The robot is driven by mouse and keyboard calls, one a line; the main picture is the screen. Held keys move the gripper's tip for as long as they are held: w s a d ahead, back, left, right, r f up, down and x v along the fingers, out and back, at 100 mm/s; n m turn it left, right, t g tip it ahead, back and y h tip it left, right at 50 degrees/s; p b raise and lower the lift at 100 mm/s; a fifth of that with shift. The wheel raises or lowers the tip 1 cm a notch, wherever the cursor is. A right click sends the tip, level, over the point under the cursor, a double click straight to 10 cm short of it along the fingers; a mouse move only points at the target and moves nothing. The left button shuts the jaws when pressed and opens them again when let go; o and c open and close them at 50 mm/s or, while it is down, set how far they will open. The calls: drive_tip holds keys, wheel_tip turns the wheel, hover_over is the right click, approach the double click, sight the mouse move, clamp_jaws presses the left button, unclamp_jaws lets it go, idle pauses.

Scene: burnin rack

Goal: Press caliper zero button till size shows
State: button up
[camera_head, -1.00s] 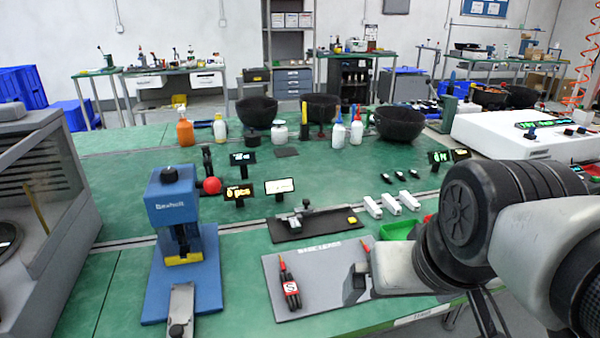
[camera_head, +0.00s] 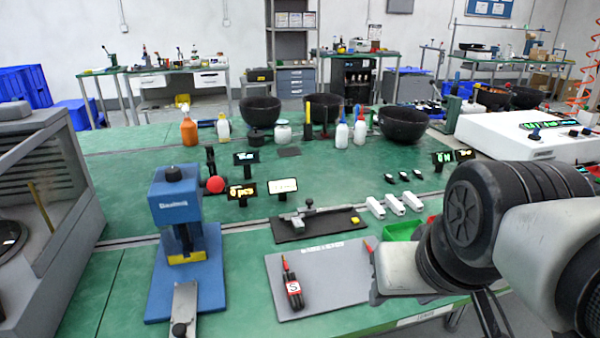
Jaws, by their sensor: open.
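The caliper (camera_head: 298,221), a small grey tool, lies on a dark mat (camera_head: 340,230) in the middle of the bench. A small yellow piece (camera_head: 357,220) sits at the mat's right end; I cannot tell whether it is the zero button. No size reading on the caliper can be made out. My gripper (camera_head: 375,290) is at the lower right, nearer than the caliper and above the right edge of a grey mat. It is open, apart from the caliper, and mostly hidden by my arm.
A blue press (camera_head: 178,235) stands left. White blocks (camera_head: 393,204) and a green tray (camera_head: 402,228) lie right of the caliper. Small display signs (camera_head: 283,187) stand behind it.

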clamp_jaws()
idle(1.2)
